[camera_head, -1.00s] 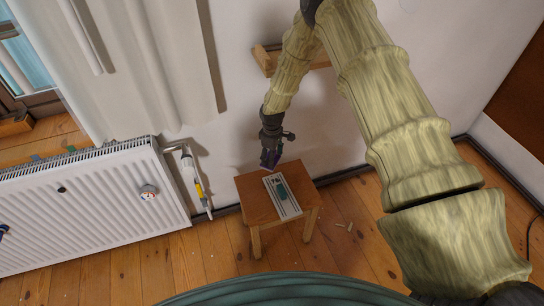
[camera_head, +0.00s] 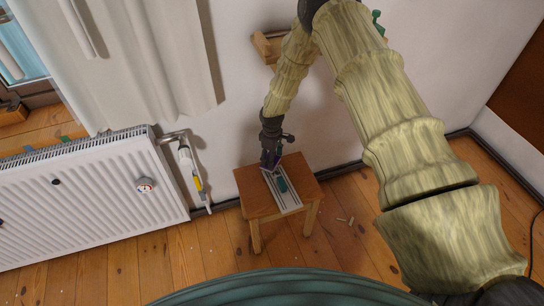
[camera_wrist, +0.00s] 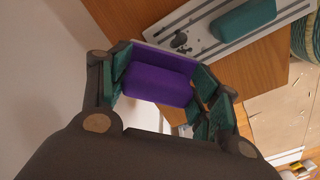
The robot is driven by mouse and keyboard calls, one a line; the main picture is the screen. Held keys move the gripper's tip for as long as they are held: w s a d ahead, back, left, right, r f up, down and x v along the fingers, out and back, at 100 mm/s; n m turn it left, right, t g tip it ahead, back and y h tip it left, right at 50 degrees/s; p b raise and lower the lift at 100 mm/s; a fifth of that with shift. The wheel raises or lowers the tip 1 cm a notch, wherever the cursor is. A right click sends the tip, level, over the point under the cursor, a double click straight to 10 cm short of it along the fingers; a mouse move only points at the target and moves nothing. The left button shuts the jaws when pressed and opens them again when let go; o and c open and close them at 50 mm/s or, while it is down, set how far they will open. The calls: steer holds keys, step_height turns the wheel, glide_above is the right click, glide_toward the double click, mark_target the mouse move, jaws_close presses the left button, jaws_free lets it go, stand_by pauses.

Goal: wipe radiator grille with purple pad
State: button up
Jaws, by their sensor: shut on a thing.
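The purple pad (camera_wrist: 158,84) is between the fingers of my gripper (camera_wrist: 165,90), with a finger pressed at each end. In the head view the gripper (camera_head: 271,160) points down over the back of the small wooden stool (camera_head: 254,199). A pale slatted panel (camera_head: 288,202), which looks like the grille, lies on the stool; it also shows in the wrist view (camera_wrist: 205,32) with dark smudges near its end. A teal block (camera_wrist: 244,18) rests on the panel. The pad is close to the panel's back end; I cannot tell whether they touch.
A white wall radiator (camera_head: 90,205) stands at the left, with a white and yellow tool (camera_head: 190,176) hanging beside it. A wooden wall bracket (camera_head: 265,47) is behind my arm. Small scraps (camera_head: 345,220) lie on the floor right of the stool.

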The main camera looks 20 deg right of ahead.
mark_target(275, 167)
steer(key=shift+f+b, duration=0.55)
steer(key=shift+f, duration=0.45)
stand_by(0.8)
steer(key=shift+s, duration=0.15)
steer(key=shift+s+d+r+p, duration=0.1)
steer(key=shift+s+r+p, duration=0.1)
steer(key=shift+s+p, duration=0.9)
steer(key=shift+s+d+f+p, duration=0.15)
steer(key=shift+s+p, duration=0.3)
steer(key=shift+s, duration=1.45)
steer(key=shift+s+f, duration=0.15)
steer(key=shift+s, duration=0.1)
steer(key=shift+w+f+b, duration=0.15)
steer(key=shift+w+b, duration=0.55)
steer(key=shift+w, duration=0.6)
steer(key=shift+w+a+b, duration=0.15)
steer(key=shift+w+b, duration=0.3)
steer(key=shift+w, duration=0.6)
steer(key=shift+w+a+b, duration=0.15)
steer(key=shift+w+b, duration=0.25)
steer(key=shift+w, duration=0.6)
steer(key=shift+r, duration=0.25)
